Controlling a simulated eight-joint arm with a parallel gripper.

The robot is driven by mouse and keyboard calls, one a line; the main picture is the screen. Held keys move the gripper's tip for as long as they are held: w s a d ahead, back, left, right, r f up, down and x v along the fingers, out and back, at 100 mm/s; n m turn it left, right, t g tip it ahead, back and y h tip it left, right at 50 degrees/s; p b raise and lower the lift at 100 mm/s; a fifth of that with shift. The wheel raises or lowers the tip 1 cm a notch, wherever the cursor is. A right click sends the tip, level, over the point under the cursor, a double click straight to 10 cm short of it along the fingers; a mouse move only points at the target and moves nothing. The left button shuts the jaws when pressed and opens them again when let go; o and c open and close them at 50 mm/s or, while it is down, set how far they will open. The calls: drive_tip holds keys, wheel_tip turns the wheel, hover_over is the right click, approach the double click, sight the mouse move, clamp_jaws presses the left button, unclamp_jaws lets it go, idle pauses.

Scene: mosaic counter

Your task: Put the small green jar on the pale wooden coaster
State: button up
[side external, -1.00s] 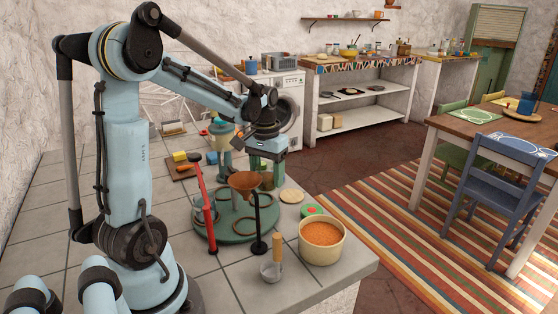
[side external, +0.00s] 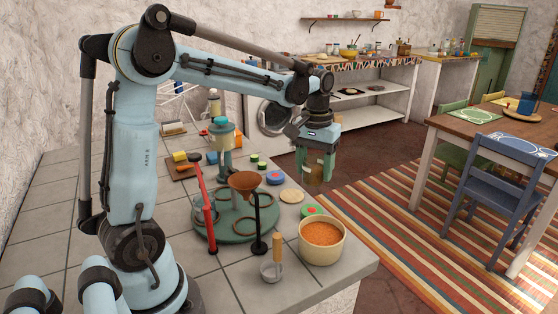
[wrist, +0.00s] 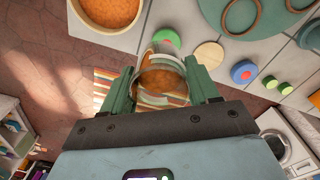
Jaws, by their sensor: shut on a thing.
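My gripper (side external: 316,170) has its green fingers shut on a jar (side external: 313,177), held in the air beyond the right edge of the counter. In the wrist view the jar (wrist: 160,82) sits between the two fingers; it looks see-through with a pale rim and some orange-brown, and striped rug shows in it. A clear green colour on it cannot be made out. The pale wooden coaster (side external: 291,196) lies bare on the counter, below and left of my gripper. It also shows in the wrist view (wrist: 209,54), up and right of the jar, apart from it.
A tub of orange grains (side external: 322,240) stands at the counter's front right. A green-and-red disc (side external: 312,211) lies between it and the coaster. A green round stand (side external: 238,224) with a funnel is left of the coaster. A blue-and-red disc (side external: 275,178) and small green pieces (side external: 262,165) lie behind.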

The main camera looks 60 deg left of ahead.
drive_tip(key=shift+w+a+f, duration=0.1)
drive_tip(key=shift+w+f, duration=0.05)
drive_tip(key=shift+w, duration=0.2)
drive_tip(key=a+f, duration=0.2)
drive_tip(key=a, duration=0.1)
drive_tip(key=a+f, duration=0.2)
drive_tip(key=a, duration=0.2)
drive_tip(key=a+f, duration=0.3)
drive_tip(key=a, duration=0.1)
drive_tip(key=shift+w+a, duration=0.2)
drive_tip(key=shift+w, duration=0.15)
drive_tip(key=shift+f, duration=1.95)
drive_tip(key=shift+f, duration=0.15)
drive_tip(key=o, duration=1.1)
drive_tip(key=shift+o, duration=0.2)
